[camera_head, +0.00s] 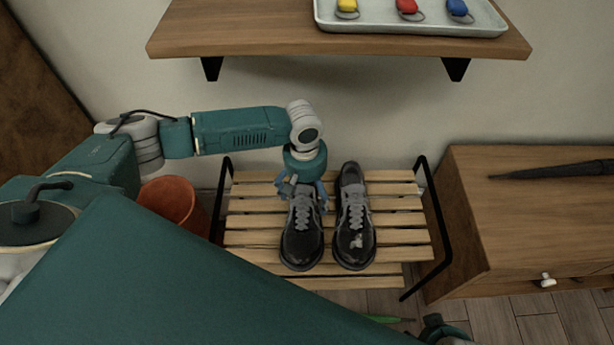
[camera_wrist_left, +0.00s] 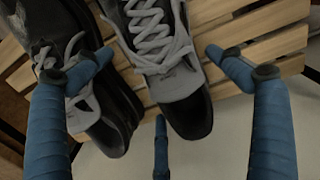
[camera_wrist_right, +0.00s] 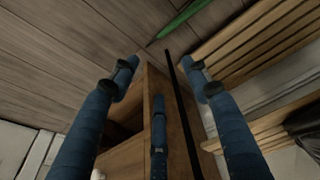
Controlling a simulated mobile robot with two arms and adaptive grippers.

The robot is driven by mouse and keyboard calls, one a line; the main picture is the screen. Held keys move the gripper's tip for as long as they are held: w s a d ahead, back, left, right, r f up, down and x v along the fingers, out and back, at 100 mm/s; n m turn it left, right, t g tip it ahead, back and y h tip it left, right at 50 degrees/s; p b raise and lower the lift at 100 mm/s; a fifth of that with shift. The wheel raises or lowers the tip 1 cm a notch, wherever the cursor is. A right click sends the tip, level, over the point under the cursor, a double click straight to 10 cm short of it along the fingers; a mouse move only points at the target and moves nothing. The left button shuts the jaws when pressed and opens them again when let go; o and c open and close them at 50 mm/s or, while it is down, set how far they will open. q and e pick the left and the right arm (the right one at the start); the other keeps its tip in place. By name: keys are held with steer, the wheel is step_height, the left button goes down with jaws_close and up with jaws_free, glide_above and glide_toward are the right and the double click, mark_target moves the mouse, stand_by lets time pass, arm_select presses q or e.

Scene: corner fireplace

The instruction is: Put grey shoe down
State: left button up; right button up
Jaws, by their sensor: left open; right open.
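Two black shoes with grey laces and tongues stand side by side on a slatted wooden rack (camera_head: 400,204), toes toward me. The left shoe (camera_head: 302,240) has my left gripper (camera_head: 303,192) over its heel end. The right shoe (camera_head: 354,225) stands just beside it. In the left wrist view the left shoe (camera_wrist_left: 158,45) lies between the spread fingers, resting on the slats, and the other shoe (camera_wrist_left: 70,50) is close behind one finger. My left gripper is open. My right gripper (camera_wrist_right: 165,82) is open and empty, low near the rack's right side.
A wall shelf (camera_head: 250,40) with a tray (camera_head: 420,22) of coloured key fobs hangs above. A wooden cabinet (camera_head: 540,225) with a dark umbrella (camera_head: 550,170) stands right. An orange bin (camera_head: 172,200) is left of the rack. A green object (camera_wrist_right: 185,20) lies on the floor.

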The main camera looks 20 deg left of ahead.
arm_select(q)
steer(key=r, duration=0.3)
steer(key=r+p, duration=0.1)
steer(key=r, duration=0.2)
steer(key=r+p, duration=0.1)
steer(key=r, duration=0.2)
steer(key=shift+s+a+r, duration=0.1)
steer(key=shift+a+r, duration=0.15)
steer(key=shift+r, duration=0.25)
arm_select(e)
step_height(320, 180, down, 8)
steer(key=s, duration=0.2)
steer(key=shift+s+d+f, duration=0.15)
steer(key=shift+s+f, duration=0.1)
steer(key=shift+s, duration=0.15)
arm_select(q)
steer(key=shift+s, duration=0.1)
arm_select(e)
steer(key=shift+s, duration=0.1)
